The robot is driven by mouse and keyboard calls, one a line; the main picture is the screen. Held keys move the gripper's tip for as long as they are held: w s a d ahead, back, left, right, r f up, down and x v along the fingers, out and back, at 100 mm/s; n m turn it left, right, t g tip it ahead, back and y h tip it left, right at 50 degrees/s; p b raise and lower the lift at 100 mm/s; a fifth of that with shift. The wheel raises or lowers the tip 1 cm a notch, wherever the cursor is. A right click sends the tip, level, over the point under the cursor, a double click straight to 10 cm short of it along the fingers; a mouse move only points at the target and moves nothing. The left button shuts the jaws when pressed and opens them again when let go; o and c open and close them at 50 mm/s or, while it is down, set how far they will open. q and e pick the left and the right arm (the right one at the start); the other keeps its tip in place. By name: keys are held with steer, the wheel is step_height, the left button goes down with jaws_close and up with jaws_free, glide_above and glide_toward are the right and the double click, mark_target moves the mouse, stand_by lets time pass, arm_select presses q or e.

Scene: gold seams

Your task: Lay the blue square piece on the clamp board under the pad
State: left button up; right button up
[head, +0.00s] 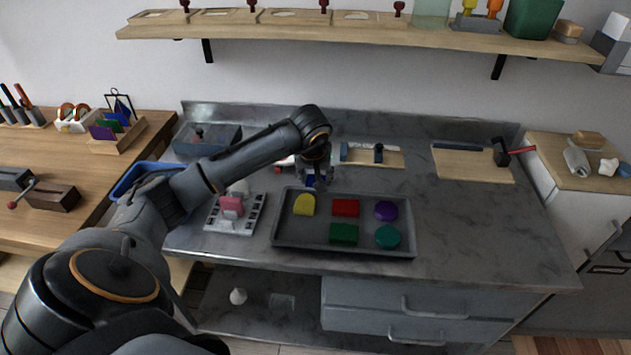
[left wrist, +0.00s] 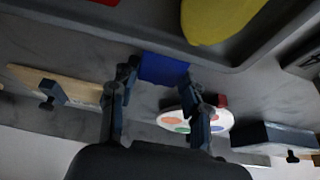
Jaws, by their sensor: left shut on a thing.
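My left gripper (head: 313,170) is shut on the blue square piece (head: 310,181) and holds it above the far left edge of the tray. In the left wrist view the blue square piece (left wrist: 163,69) sits between the two fingertips (left wrist: 160,85). The clamp board (head: 392,160) is a pale wooden board with a dark upright clamp, at the back of the counter, right of my gripper. In the left wrist view the clamp board (left wrist: 80,88) is at the left. Its pad is too small to make out clearly. My right gripper is not in view.
A grey tray (head: 282,240) holds yellow (head: 304,204), red (head: 345,207), purple (head: 386,210), green (head: 343,233) and teal (head: 388,236) pieces. A second wooden board (head: 470,165) and a hammer (head: 503,151) lie at right. A white palette (left wrist: 180,122) lies behind my gripper.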

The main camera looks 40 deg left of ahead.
arm_select(q)
steer(key=shift+r, duration=0.15)
steer(key=shift+f, duration=0.25)
steer(key=o, duration=1.2)
steer(key=shift+r, duration=0.1)
